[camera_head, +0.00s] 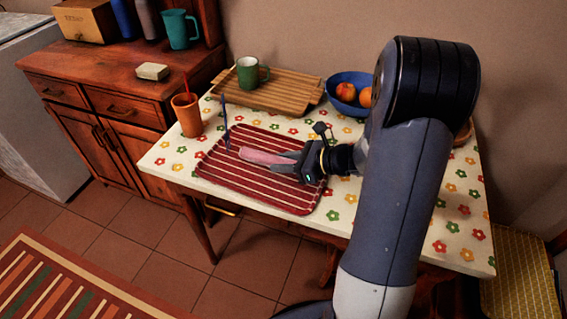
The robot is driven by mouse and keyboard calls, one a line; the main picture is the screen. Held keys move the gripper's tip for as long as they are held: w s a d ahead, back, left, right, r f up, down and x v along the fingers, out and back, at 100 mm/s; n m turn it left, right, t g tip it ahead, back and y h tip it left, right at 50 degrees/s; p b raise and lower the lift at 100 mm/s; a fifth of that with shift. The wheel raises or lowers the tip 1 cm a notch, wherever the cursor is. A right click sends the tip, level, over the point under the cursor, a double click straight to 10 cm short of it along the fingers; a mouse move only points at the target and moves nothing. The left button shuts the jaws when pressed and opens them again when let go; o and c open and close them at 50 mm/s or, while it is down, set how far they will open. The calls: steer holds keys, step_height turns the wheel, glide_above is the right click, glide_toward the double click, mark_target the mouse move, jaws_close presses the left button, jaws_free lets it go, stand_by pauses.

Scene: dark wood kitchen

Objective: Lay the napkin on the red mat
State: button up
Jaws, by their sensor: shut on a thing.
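The red mat (285,193) with pale stripes lies on the flowered tablecloth near the table's front left. A pink napkin (262,157) is at the middle of the mat's area. My gripper (281,161) reaches in from the right, low over the mat, and is shut on the napkin's right end. The napkin stretches left from the fingers. I cannot tell whether its underside touches the mat. My arm hides part of the table on the right.
A blue upright stick (225,123) stands by the mat's left part. An orange cup (188,115) is at the left table edge. Behind are a wooden board (290,93) with a green mug (248,73) and a blue bowl (341,104) of fruit. Tablecloth (166,158) is bare at front left.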

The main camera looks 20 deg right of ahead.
steer(key=shift+f, duration=0.2)
steer(key=o, duration=1)
steer(key=shift+r, duration=0.1)
steer(key=shift+c, duration=0.2)
steer(key=shift+r, duration=0.15)
steer(key=shift+s+d+r, duration=0.15)
steer(key=shift+d+r, duration=0.05)
steer(key=shift+d, duration=0.05)
steer(key=p+v, duration=0.1)
steer(key=v, duration=1)
steer(key=shift+s+d+f+p, duration=0.1)
steer(key=shift+s+d+p, duration=0.1)
steer(key=shift+p, duration=0.15)
